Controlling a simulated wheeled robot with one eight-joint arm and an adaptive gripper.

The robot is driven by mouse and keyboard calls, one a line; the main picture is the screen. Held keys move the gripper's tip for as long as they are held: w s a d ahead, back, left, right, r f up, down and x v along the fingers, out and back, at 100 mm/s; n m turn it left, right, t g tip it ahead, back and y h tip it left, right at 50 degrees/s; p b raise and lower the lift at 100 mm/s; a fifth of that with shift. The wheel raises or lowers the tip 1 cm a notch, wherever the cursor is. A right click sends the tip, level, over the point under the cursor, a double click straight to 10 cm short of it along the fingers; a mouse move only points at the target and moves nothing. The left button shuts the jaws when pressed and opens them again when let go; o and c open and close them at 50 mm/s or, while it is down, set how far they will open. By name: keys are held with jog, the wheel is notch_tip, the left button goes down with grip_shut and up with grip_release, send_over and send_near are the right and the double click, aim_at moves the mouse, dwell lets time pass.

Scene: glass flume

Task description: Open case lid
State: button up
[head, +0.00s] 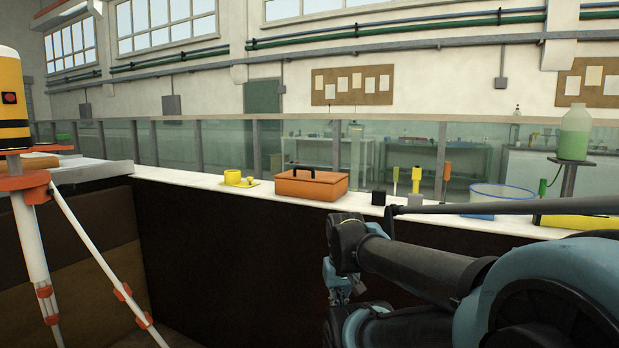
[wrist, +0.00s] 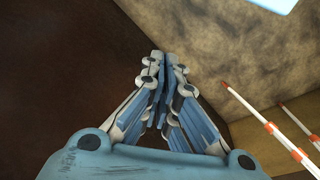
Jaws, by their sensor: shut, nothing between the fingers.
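An orange case (head: 311,187) with a black handle on its lid stands on the white ledge, near the middle of the head view. Its lid looks closed. My gripper (head: 345,290) hangs below the ledge, in front of the dark wall and a little right of the case, not touching it. In the wrist view my gripper (wrist: 164,62) is shut and empty, its fingers together. The case does not show in the wrist view.
An orange-and-white tripod (head: 90,255) stands at left. Glass panels run behind the ledge.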

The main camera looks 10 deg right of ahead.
jog(key=o, duration=0.5)
notch_tip(320, 180, up, 2)
jog(key=shift+r, duration=0.2)
notch_tip(320, 180, up, 47)
jog(key=n+h, duration=0.1)
jog(key=n, duration=1)
send_over(303, 168)
jog(key=s+a, duration=0.2)
jog(key=s, duration=0.1)
jog(key=x, duration=1.7)
jog(key=shift+d+f, duration=0.25)
jog(key=shift+f, duration=0.05)
grip_shut()
